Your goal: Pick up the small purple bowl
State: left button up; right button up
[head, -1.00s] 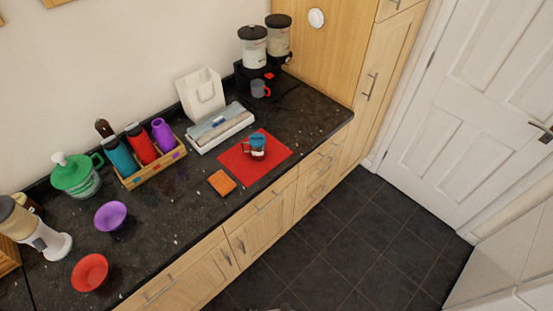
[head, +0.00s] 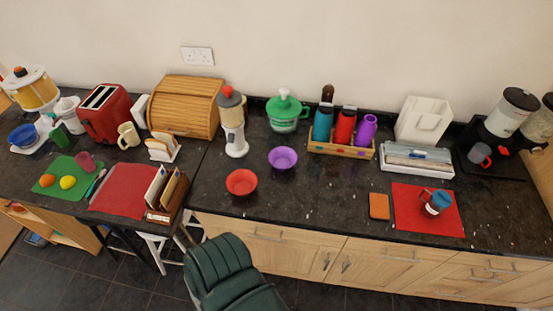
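The small purple bowl (head: 283,158) sits upright on the black granite worktop (head: 330,205), near the middle of the head view. A red bowl (head: 241,182) stands in front of it and to its left, apart from it. Nothing covers the purple bowl. Neither of my grippers shows in the head view.
A green-lidded jug (head: 287,112) and a grinder (head: 232,122) stand behind the purple bowl. A wooden caddy (head: 341,149) with several bottles is to its right. A green chair (head: 232,275) stands before the counter. The worktop right of the red bowl is clear.

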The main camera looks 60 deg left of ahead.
aim_at(282, 158)
jog(key=u, duration=1.8)
